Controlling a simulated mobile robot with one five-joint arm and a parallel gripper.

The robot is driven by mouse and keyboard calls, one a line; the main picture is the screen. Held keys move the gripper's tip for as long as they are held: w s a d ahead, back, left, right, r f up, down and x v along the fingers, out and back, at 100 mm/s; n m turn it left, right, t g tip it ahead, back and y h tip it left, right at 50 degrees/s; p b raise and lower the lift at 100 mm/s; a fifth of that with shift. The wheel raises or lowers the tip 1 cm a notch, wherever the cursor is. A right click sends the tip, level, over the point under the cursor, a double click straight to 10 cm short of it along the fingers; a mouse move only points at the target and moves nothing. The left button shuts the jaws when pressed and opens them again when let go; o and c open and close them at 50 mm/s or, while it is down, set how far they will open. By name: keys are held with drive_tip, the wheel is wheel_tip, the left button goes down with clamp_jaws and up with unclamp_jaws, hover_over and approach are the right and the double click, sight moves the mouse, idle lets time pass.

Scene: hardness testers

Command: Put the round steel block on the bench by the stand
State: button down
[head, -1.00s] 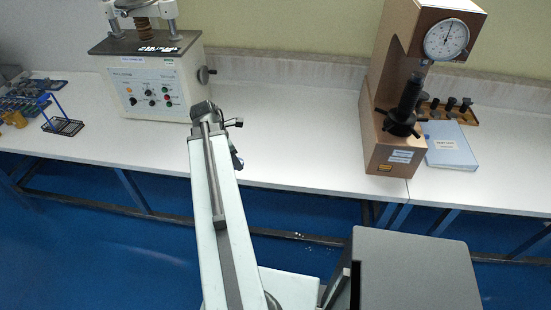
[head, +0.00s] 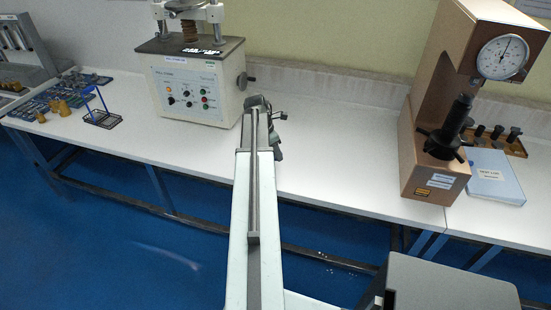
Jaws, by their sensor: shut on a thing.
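My arm reaches up the picture and over the bench (head: 340,150). My gripper (head: 276,135) is at its far end, just right of the white tester, seen from behind and mostly covered by my own arm. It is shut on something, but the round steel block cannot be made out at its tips. A small blue wire stand with a dark base (head: 103,118) is on the bench to the left, well apart from my gripper, beyond the white tester's left side.
The white tester (head: 195,88) stands between my gripper and the stand. Brass pieces (head: 62,107) and blue trays (head: 75,82) lie farther left. A brown dial tester (head: 430,110) and a blue folder (head: 493,177) are at right. The bench between the testers is clear.

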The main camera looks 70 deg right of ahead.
drive_tip(key=shift+d, duration=0.25)
drive_tip(key=b+x, duration=0.4)
drive_tip(key=shift+w+a+f, duration=0.1)
drive_tip(key=shift+w+a, duration=0.15)
drive_tip(key=shift+w, duration=0.2)
drive_tip(key=shift+r, duration=0.2)
drive_tip(key=shift+f, duration=0.15)
drive_tip(key=c, duration=0.7)
unclamp_jaws()
drive_tip(key=p+v, duration=1.2)
